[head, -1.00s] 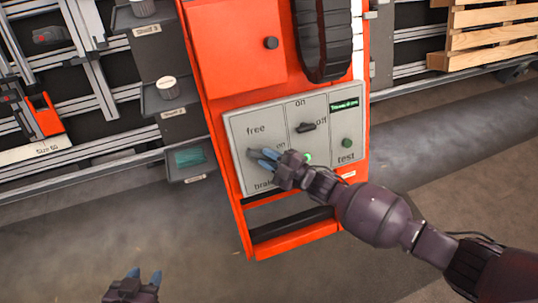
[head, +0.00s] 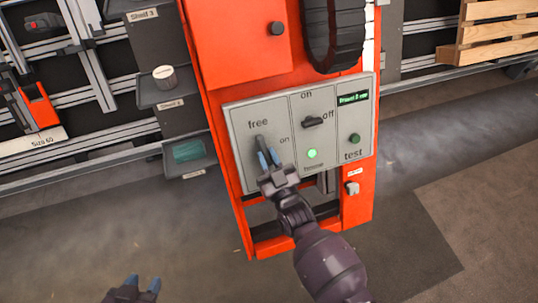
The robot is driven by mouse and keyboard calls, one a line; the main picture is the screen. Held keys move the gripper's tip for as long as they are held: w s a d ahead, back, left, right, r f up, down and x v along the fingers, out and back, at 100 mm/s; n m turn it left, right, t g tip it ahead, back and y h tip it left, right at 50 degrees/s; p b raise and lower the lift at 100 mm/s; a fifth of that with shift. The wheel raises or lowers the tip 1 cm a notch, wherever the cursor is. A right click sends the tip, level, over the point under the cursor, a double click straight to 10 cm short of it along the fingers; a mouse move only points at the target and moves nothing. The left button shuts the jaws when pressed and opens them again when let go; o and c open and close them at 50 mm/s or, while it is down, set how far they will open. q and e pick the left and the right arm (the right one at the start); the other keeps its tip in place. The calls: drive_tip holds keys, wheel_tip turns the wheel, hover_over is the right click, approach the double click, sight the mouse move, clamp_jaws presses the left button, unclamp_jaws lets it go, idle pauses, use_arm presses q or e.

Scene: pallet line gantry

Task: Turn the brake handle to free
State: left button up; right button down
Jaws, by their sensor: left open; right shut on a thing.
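The grey control panel (head: 240,120) is on the front of the orange machine. Its dark brake handle (head: 259,142) is on the left part of the panel and points up, just below the word "free". My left gripper (head: 143,283) is open and empty at the bottom left, low over the floor and well away from the panel.
A dark on/off switch (head: 312,122), a lit green lamp (head: 312,154), a green test button (head: 354,138) and a small display (head: 352,98) share the panel. Shelves with a white-topped knob (head: 163,76) stand left. A wooden pallet (head: 500,32) lies at the upper right.

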drive_tip(key=shift+a+m+t+h, duration=0.1)
drive_tip(key=shift+m+t+h, duration=0.3)
drive_tip(key=shift+m+h, duration=0.8)
use_arm(q)
drive_tip(key=shift+s+a+f, duration=0.1)
drive_tip(key=shift+s+f, duration=0.05)
drive_tip(key=shift+s, duration=0.15)
use_arm(e)
drive_tip(key=shift+m, duration=0.3)
drive_tip(key=c, duration=1)
unclamp_jaws()
drive_tip(key=shift+c, duration=0.2)
use_arm(q)
drive_tip(key=shift+w, duration=0.15)
use_arm(e)
drive_tip(key=shift+s, duration=0.1)
drive_tip(key=shift+s+f, duration=0.1)
drive_tip(key=shift+s, duration=0.1)
use_arm(q)
drive_tip(key=shift+s+r, duration=0.2)
use_arm(e)
drive_tip(key=v, duration=0.7)
use_arm(q)
drive_tip(key=shift+w+r, duration=0.1)
drive_tip(key=shift+w, duration=0.2)
